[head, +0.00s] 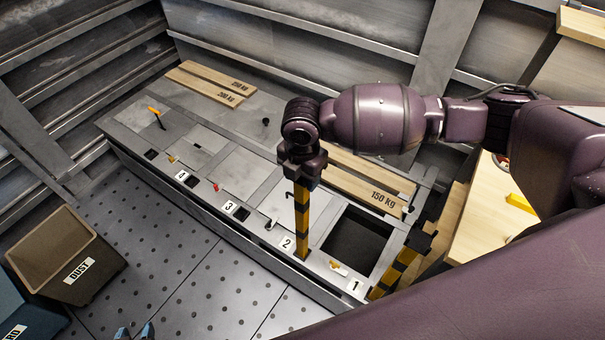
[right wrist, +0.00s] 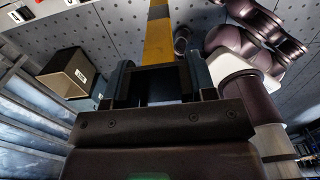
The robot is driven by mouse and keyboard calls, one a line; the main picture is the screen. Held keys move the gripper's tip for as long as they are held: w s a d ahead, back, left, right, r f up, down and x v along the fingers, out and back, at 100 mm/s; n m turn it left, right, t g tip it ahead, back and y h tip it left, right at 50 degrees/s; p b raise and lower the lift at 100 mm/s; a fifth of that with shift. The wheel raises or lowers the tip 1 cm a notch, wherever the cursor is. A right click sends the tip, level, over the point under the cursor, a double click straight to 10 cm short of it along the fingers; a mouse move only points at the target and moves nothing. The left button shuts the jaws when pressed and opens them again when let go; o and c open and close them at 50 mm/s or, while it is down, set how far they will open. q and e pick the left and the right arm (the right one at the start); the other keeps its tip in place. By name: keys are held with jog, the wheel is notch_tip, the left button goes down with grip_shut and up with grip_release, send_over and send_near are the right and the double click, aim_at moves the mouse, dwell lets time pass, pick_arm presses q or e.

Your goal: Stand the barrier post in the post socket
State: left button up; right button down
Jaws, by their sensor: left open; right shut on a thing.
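The barrier post (head: 301,222), striped yellow and black, hangs upright below my right gripper (head: 302,170) in the head view. My right gripper is shut on its upper part. Its lower end shows in front of the bench's front rim, between labels 2 and 1; I cannot tell whether it touches anything. The post also runs up from the jaws of my right gripper (right wrist: 158,85) in the right wrist view (right wrist: 158,42). My left gripper (head: 134,333) is open at the bottom edge, only its blue tips showing. I cannot make out the post socket for certain.
A metal bench (head: 205,215) has numbered lids and a dark square opening (head: 353,243). Another striped post (head: 397,270) stands at its right end. Wooden planks (head: 372,190) lie on it. A dust bin (head: 62,255) stands left. The dotted floor between is clear.

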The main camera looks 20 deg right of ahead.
dwell(0.5)
jog(key=shift+f, duration=0.2)
jog(key=shift+f, duration=0.2)
dwell(0.4)
dwell(0.6)
jog(key=shift+f, duration=0.2)
dwell(0.4)
jog(key=c, duration=0.9)
grip_release()
jog(key=o, duration=0.5)
jog(key=shift+o, duration=0.2)
